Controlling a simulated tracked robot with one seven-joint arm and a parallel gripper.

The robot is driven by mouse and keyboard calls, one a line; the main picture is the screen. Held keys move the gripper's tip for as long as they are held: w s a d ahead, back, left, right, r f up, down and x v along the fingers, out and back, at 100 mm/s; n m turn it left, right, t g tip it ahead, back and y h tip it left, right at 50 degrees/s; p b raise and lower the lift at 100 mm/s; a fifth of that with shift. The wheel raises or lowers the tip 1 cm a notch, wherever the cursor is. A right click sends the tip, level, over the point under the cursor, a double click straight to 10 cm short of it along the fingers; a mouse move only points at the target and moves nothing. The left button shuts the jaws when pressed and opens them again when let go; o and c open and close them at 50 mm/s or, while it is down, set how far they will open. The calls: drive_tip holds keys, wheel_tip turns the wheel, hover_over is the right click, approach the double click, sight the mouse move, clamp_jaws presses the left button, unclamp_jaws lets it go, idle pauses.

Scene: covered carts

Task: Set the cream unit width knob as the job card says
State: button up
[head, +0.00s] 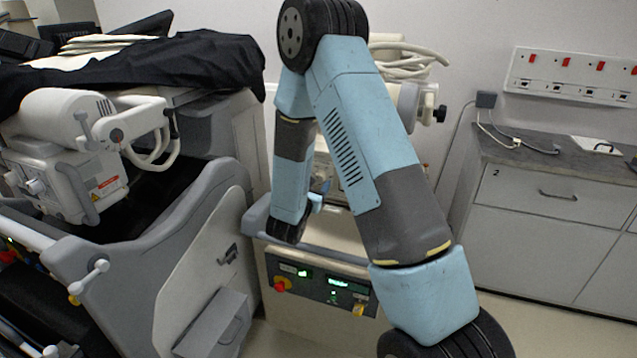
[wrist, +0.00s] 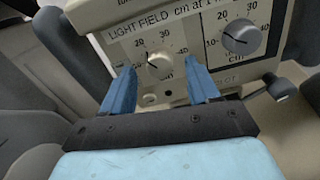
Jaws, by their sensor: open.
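In the wrist view a cream panel (wrist: 195,28) is marked "LIGHT FIELD cm at 1". It carries a small cream knob (wrist: 159,66) with a scale showing 20, 30 and 40, and a larger dark grey knob (wrist: 241,37) with its own scale to the right. My gripper (wrist: 159,72) is open, its blue fingers on either side of the cream knob in the picture. I cannot tell whether they touch it. The knobs' word labels are partly hidden, and the exact pointer readings are unclear. In the head view my arm hides most of this panel. I cannot make out a job card.
A cream base (head: 310,318) with a lit control panel (head: 335,287) stands behind my arm. A grey cart (head: 180,225) under a black cover (head: 190,60) is close on the left. A drawer cabinet (head: 545,205) stands right; some floor before it is free.

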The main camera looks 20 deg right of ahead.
drive_tip(key=shift+w+d, duration=0.45)
drive_tip(key=shift+w, duration=0.1)
